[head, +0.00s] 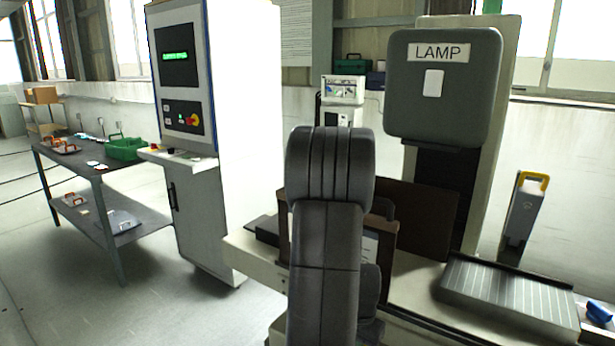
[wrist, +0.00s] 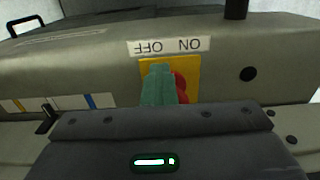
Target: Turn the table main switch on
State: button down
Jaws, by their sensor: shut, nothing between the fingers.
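The main switch (wrist: 182,88) is a red knob on a yellow plate (wrist: 188,66) in the wrist view, under a label (wrist: 168,46) reading OFF and ON, upside down in the picture. My gripper (wrist: 158,74) has its teal fingers shut, in front of the yellow plate and just left of the visible red part. The fingers hide much of the knob, so its setting and any contact cannot be told. In the head view my arm stands in the middle and hides the gripper and this switch.
A tall control cabinet (head: 246,130) with a lit screen and its own red knob (head: 194,121) stands left. The grey LAMP head (head: 442,105) is at the right, above a ribbed grey plate (head: 510,296). A workbench (head: 110,178) with a green crate (head: 126,149) is far left.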

jog(key=shift+w+a+r, duration=0.1)
jog(key=shift+w+a, duration=0.45)
jog(key=shift+w, duration=0.1)
jog(key=shift+w+a, duration=0.55)
jog(key=shift+w, duration=0.05)
jog(key=shift+s+a+b, duration=0.15)
jog(key=shift+a+b, duration=0.05)
jog(key=shift+b, duration=0.1)
jog(key=r+p, duration=0.2)
jog(key=r, duration=0.1)
jog(key=r+p, duration=0.2)
jog(key=shift+s+a+r, duration=0.1)
jog(key=shift+s+r, duration=0.1)
jog(key=shift+r, duration=0.2)
